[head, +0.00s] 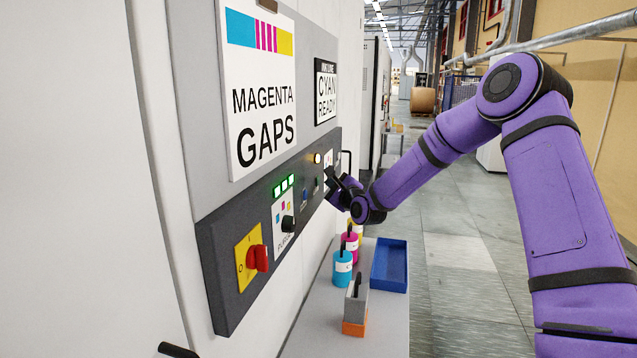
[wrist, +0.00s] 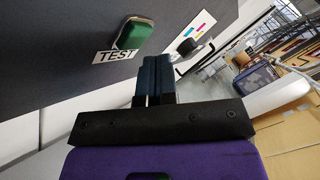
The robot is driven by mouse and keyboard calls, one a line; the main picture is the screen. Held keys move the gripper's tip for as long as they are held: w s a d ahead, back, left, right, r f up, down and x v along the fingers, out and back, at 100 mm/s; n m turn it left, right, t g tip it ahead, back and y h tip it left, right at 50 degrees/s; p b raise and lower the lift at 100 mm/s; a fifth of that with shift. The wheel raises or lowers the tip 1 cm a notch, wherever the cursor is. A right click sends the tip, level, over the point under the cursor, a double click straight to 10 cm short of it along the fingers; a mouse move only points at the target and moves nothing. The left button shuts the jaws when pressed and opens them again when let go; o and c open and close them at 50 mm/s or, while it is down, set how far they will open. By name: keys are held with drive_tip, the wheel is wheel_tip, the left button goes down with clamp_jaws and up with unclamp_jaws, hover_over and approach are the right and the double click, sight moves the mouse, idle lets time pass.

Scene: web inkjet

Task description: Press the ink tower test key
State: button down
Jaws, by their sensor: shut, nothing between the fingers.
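The test key is a green button (wrist: 134,32) in a dark surround on the grey panel, with a white TEST label just below it in the wrist view. In the head view a small green spot (head: 316,184) on the panel beside my gripper looks like the same key, too small to be sure. My gripper (wrist: 153,65) is shut and empty, its fingertips close to the panel, below and right of the key in the wrist view. A gap shows between them and the key. In the head view my gripper (head: 331,179) is at the panel's far end.
Below are ink bottles (head: 343,268), a blue tray (head: 376,277) and an orange-grey block (head: 355,310). The aisle at right is open.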

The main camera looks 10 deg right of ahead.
drive_tip(key=shift+w+a, duration=0.1)
drive_tip(key=shift+a, duration=0.05)
drive_tip(key=shift+w+a, duration=0.1)
drive_tip(key=shift+a, duration=0.15)
drive_tip(key=shift+w+a, duration=0.25)
drive_tip(key=shift+a, duration=0.15)
idle(0.8)
drive_tip(key=shift+s+d, duration=0.1)
drive_tip(key=shift+d, duration=0.05)
drive_tip(key=shift+s+d, duration=0.35)
drive_tip(key=shift+d, duration=0.25)
idle(0.3)
drive_tip(key=shift+s+d, duration=0.4)
drive_tip(key=shift+d, duration=0.3)
drive_tip(key=shift+s+d, duration=0.45)
drive_tip(key=shift+d, duration=0.3)
drive_tip(key=shift+s+d, duration=0.4)
drive_tip(key=shift+d, duration=0.3)
drive_tip(key=shift+r, duration=0.1)
